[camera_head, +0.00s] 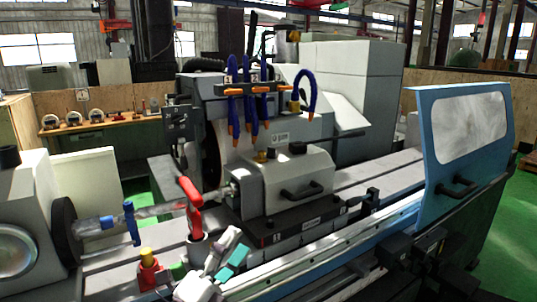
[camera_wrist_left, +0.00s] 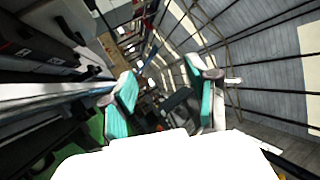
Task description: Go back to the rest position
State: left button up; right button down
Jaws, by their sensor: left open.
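My left gripper (camera_head: 234,250) is low in the head view, in front of the grinder's bed, with a white body and teal finger pads. Its two teal fingers stand wide apart in the left wrist view (camera_wrist_left: 163,97). It is open, with nothing between the fingers. In the head view it appears in front of the long pale rail (camera_head: 325,237); I cannot tell the exact gap to the machine. My right gripper is not in view.
The blue door with a window (camera_head: 468,145) stands at the right. The wheel housing (camera_head: 285,180) is in the middle, with blue coolant hoses (camera_head: 233,95) above. A red lever (camera_head: 192,208) rises just behind my left gripper. Green floor (camera_head: 508,235) shows at right.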

pick_arm(q)
jog(key=s+a+f+n+g+y, duration=0.3)
jog(key=a+f+n+y, duration=0.35)
jog(key=f+n, duration=0.35)
jog(key=s+a+f+n+g+y, duration=0.35)
jog(key=a+f+n+y, duration=0.35)
jog(key=f, duration=0.4)
jog(key=s+f+n+g, duration=0.4)
jog(key=s+f, duration=0.2)
jog(key=s, duration=0.4)
jog(key=s+f+n+g, duration=0.3)
jog(key=s+f+g, duration=0.25)
jog(key=s, duration=0.35)
notch_tip(320, 180, down, 25)
jog(key=s, duration=0.2)
jog(key=s+a+f, duration=0.2)
jog(key=s+f, duration=0.6)
jog(key=s+a+f+g, duration=0.1)
jog(key=s+f, duration=0.7)
jog(key=f, duration=0.1)
jog(key=shift+s+a+f+g, duration=0.3)
jog(key=shift+a, duration=0.05)
jog(key=shift+h, duration=0.25)
